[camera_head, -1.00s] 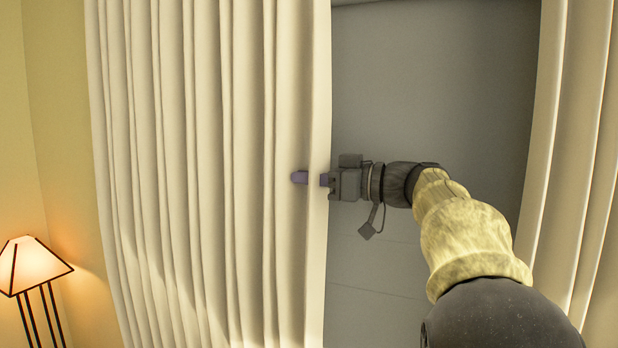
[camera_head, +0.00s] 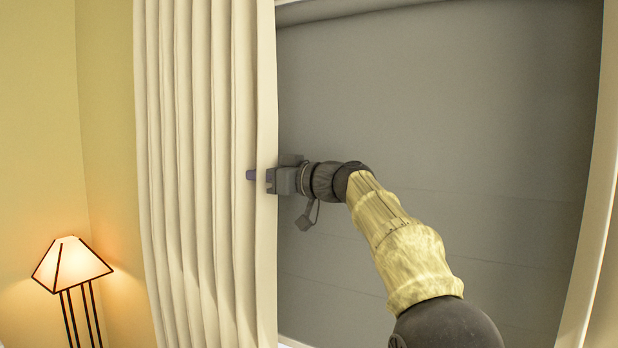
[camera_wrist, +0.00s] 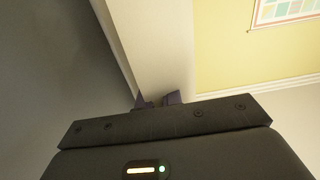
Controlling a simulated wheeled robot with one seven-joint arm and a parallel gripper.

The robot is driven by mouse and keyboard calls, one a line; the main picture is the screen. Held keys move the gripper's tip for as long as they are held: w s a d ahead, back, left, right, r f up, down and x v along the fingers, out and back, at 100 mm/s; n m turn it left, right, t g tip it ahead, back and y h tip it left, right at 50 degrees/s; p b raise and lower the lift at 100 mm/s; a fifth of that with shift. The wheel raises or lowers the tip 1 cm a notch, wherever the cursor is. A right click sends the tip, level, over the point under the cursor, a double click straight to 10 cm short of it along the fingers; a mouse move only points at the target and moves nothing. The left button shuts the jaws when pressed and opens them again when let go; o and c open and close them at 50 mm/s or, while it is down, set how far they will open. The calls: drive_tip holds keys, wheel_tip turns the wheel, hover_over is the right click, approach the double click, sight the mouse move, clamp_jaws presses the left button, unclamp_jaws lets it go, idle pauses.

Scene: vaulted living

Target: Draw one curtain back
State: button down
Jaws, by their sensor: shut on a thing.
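The left curtain (camera_head: 205,170) is cream and hangs in bunched vertical folds left of the grey window opening (camera_head: 430,130). My gripper (camera_head: 260,175) is shut on its right edge, with one purple fingertip showing on the curtain's front. In the wrist view the curtain (camera_wrist: 150,45) runs down to the two dark purple fingertips of my gripper (camera_wrist: 158,99).
A lit floor lamp (camera_head: 72,265) with a dark frame stands at the lower left, in front of the yellow wall (camera_head: 105,130).

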drive_tip(key=p+x, duration=0.3)
drive_tip(key=x, duration=0.7)
drive_tip(key=shift+p, duration=0.4)
drive_tip(key=shift+d, duration=0.1)
drive_tip(key=c, duration=1.6)
unclamp_jaws()
drive_tip(key=shift+w, duration=0.1)
drive_tip(key=shift+o, duration=0.2)
drive_tip(key=b+v, duration=1)
drive_tip(key=v, duration=0.7)
drive_tip(key=shift+s+b, duration=0.2)
drive_tip(key=shift+b, duration=0.15)
